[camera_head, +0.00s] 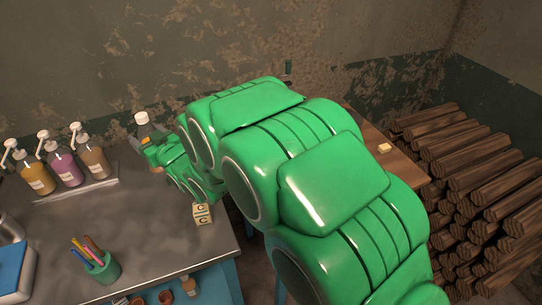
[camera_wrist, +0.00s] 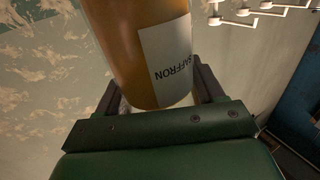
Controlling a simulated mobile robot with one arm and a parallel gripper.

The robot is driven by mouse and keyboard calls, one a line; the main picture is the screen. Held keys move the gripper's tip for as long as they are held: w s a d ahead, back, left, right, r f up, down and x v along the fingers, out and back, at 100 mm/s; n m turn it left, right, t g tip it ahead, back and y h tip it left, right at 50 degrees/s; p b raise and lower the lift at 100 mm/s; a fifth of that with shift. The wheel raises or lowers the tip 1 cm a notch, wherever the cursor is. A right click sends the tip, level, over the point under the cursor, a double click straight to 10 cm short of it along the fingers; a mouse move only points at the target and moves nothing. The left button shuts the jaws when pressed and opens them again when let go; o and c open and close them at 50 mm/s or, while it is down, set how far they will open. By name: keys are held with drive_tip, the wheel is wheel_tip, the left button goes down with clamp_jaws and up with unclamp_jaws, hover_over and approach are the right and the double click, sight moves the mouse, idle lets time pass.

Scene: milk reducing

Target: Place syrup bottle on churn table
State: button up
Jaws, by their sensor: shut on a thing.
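My gripper (camera_wrist: 160,98) is shut on the syrup bottle (camera_wrist: 120,35), an amber bottle with a white label reading SAFFRON. My green arm hides most of the gripper and the bottle's lower part, so contact with the counter cannot be told. A wooden table (camera_head: 407,162), apparently the churn table, shows partly behind my arm at the right. A small pale yellow block (camera_head: 384,148) lies on it.
Three pump bottles (camera_head: 65,165) stand on a tray at the left of the metal counter (camera_head: 150,225). Stacked logs (camera_head: 480,190) lie right of the wooden table.

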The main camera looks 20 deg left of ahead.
sight(140, 120)
wheel_tip(140, 120, up, 6)
drive_tip(key=shift+f, duration=0.25)
drive_tip(key=w+d+r, duration=0.2)
drive_tip(key=w+d, duration=1.2)
drive_tip(key=d, duration=0.4)
drive_tip(key=w+d+f+n+g, duration=0.1)
drive_tip(key=d+f+n+g, duration=0.15)
drive_tip(key=d, duration=2.45)
wheel_tip(140, 120, down, 20)
drive_tip(key=shift+m+y, duration=0.3)
drive_tip(key=shift+m, duration=0.15)
drive_tip(key=shift+w, duration=0.1)
drive_tip(key=o, duration=1.1)
